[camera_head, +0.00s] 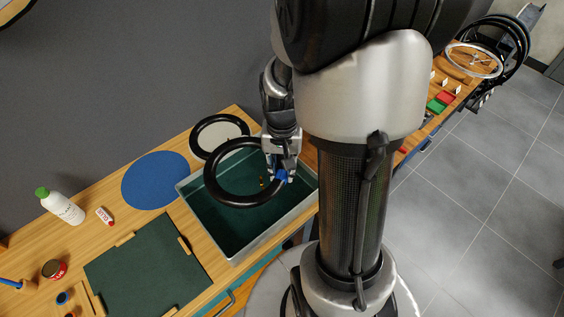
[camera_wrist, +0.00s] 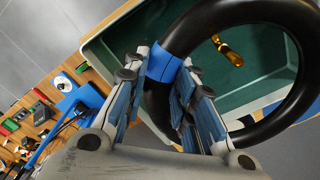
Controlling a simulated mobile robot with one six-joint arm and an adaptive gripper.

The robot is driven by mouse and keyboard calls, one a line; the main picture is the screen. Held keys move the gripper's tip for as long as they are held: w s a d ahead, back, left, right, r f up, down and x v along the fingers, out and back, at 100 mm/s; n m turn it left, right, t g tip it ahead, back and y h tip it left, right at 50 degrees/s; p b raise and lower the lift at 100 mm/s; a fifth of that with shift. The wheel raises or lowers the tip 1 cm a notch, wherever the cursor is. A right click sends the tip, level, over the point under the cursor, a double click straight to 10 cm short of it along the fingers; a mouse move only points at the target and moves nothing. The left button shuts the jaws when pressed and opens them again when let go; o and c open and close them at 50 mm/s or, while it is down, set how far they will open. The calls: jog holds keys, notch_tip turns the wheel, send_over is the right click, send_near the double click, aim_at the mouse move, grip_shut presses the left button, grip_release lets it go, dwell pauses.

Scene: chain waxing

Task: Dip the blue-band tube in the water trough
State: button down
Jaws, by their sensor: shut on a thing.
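The blue-band tube is a black ring (camera_head: 209,184). Its blue band shows in the wrist view (camera_wrist: 168,62). My gripper (camera_head: 281,174) is shut on the tube at the blue band, with a finger on each side in the wrist view (camera_wrist: 166,66). The tube hangs tilted from my gripper over the right part of the water trough (camera_head: 250,246), a grey-rimmed box with a dark green inside. Whether the tube's low edge touches the water, I cannot tell.
Another black ring with a pale middle (camera_head: 219,118) lies behind the trough. A blue round mat (camera_head: 155,180), a dark green board (camera_head: 148,270) and a white bottle (camera_head: 60,206) are on the bench to the left. A wheel (camera_head: 474,60) stands at the far right.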

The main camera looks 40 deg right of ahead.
aim_at(283, 201)
jog(key=shift+s+d, duration=0.1)
jog(key=shift+d, duration=0.15)
jog(key=shift+a+f+b, duration=0.25)
jog(key=shift+f+b, duration=0.35)
jog(key=shift+f, duration=0.05)
jog(key=shift+f+b, duration=4.95)
jog(key=shift+f, duration=1.25)
jog(key=shift+r, duration=0.1)
notch_tip(283, 201, up, 13)
jog(key=p, duration=1.1)
jog(key=shift+d, duration=0.1)
